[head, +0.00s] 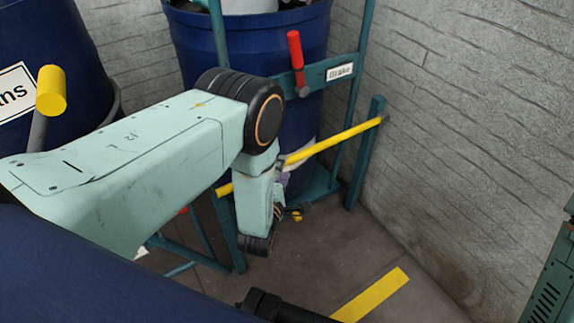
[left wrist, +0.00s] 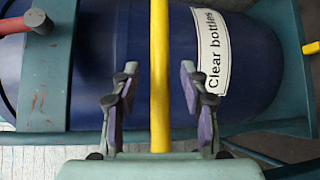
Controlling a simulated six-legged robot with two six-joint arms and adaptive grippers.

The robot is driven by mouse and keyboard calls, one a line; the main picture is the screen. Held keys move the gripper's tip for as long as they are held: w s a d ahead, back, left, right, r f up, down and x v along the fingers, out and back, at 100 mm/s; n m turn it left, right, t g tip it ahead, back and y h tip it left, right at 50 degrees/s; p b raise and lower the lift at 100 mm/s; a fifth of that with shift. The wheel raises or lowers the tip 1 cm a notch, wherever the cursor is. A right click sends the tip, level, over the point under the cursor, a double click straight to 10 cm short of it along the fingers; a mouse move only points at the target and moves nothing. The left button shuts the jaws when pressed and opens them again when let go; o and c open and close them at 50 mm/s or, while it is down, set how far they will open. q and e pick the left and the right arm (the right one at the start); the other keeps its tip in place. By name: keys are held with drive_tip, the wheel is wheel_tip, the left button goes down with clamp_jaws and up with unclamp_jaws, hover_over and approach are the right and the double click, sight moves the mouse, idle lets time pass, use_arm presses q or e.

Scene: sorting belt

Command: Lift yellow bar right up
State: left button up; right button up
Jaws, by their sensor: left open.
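The yellow bar (head: 340,137) slopes up to the right in the head view, in front of a blue barrel. Its right end meets a teal post, and part of it is hidden behind my left arm. My left gripper (head: 287,180) is at the bar, partly hidden by its own wrist. In the left wrist view, the yellow bar (left wrist: 160,60) runs between the open fingers of my left gripper (left wrist: 159,88), with a gap on each side. My right gripper does not show.
The blue barrel (head: 190,45) stands in a teal frame (head: 362,160) behind the bar. A red-handled lever (head: 295,50) and a "Brake" label (head: 340,72) are above it. A yellow-ended lever (head: 51,92) is at left. A stone wall (head: 460,120) closes the right side.

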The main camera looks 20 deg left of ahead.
sight(311, 151)
use_arm(q)
drive_tip(key=shift+w+a+f+b, duration=0.15)
drive_tip(key=shift+w+b, duration=0.2)
drive_tip(key=shift+w, duration=0.7)
drive_tip(key=shift+w+f+b, duration=0.15)
drive_tip(key=shift+w+b, duration=0.15)
drive_tip(key=shift+w, duration=0.75)
drive_tip(key=shift+c, duration=0.2)
clamp_jaws()
